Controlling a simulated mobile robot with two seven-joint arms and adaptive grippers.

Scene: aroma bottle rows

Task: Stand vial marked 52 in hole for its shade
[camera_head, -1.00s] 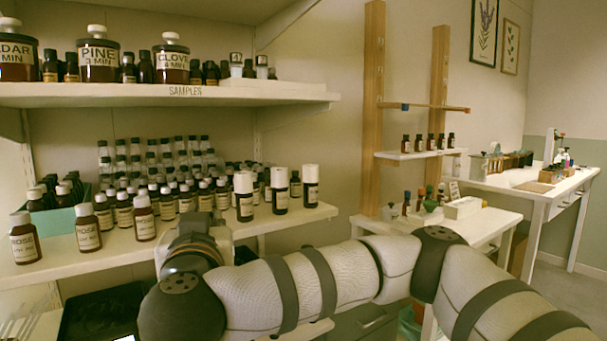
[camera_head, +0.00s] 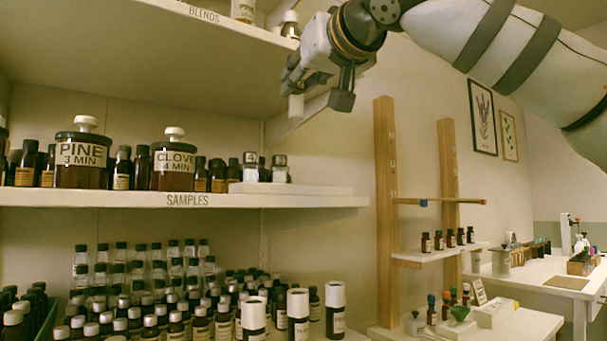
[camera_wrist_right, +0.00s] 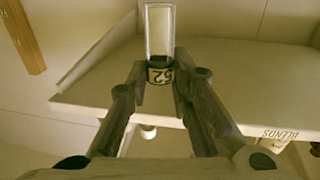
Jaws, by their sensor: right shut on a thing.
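My right gripper (camera_head: 318,98) is raised in front of the upper shelf's right end, above the samples shelf. In the right wrist view the gripper (camera_wrist_right: 160,82) is shut on a small vial (camera_wrist_right: 158,32) with a clear, pale body and a dark band. Its label reads 52. In the head view the vial shows only as a pale piece (camera_head: 296,106) at the fingertips, clear of the samples shelf. No holes can be made out. My left gripper is not in view.
Crowded bottles stand below. The upper shelf (camera_head: 150,60) is close to my right gripper. Wooden posts (camera_head: 386,210) stand to the right.

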